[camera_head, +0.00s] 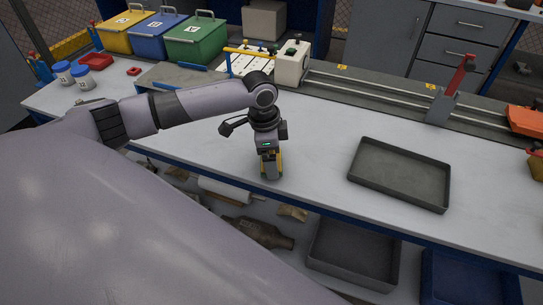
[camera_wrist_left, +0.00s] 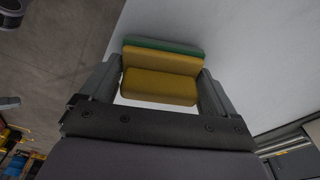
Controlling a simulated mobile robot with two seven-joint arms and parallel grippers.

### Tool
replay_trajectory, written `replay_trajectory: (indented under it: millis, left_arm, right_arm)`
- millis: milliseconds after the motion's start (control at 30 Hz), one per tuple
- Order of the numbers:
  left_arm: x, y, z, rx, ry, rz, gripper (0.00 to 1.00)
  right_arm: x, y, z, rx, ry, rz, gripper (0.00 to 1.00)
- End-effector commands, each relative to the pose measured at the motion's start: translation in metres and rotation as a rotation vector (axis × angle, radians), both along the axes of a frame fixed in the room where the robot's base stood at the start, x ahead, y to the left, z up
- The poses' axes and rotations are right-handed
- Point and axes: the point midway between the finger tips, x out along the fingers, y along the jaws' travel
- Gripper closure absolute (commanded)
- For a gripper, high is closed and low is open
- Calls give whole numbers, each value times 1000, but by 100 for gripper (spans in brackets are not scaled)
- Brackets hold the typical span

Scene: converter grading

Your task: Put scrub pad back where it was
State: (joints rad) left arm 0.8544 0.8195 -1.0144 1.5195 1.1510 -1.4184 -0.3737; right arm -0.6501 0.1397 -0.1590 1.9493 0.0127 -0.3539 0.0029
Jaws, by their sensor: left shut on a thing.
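The scrub pad (camera_wrist_left: 160,87) is yellow with a green layer along one side. In the left wrist view it sits between the two fingers of my left gripper (camera_wrist_left: 158,86), which is shut on it. In the head view the left gripper (camera_head: 270,166) points down at the near edge of the white workbench (camera_head: 320,165), and small yellow parts of the pad show beside the fingers. I cannot tell whether the pad touches the bench top. My right gripper is not in view.
An empty grey tray (camera_head: 400,175) lies on the bench to the right. Yellow, blue and green bins (camera_head: 195,40) stand at the back left. White-and-blue jars (camera_head: 75,75) are at the far left. A lower shelf holds a brown converter (camera_head: 258,232) and another tray (camera_head: 352,254).

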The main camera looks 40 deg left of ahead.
Motion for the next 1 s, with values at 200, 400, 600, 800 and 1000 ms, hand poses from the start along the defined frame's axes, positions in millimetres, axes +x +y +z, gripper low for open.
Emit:
replay_trajectory:
  millis: [200, 400, 600, 800, 1000]
  left_arm:
    - [0, 0, -6, 1, -1, -1, 35]
    - [0, 0, -8, 0, 0, -1, 35]
    - [0, 0, -9, 0, 0, -1, 0]
    - [0, 0, -3, 0, -2, -1, 0]
    - [-2, 4, 30, 0, -5, 0, 0]
  right_arm:
    - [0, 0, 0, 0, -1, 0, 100]
    - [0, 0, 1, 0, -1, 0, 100]
    - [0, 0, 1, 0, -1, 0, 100]
    - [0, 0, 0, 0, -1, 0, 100]
    - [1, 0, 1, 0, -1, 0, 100]
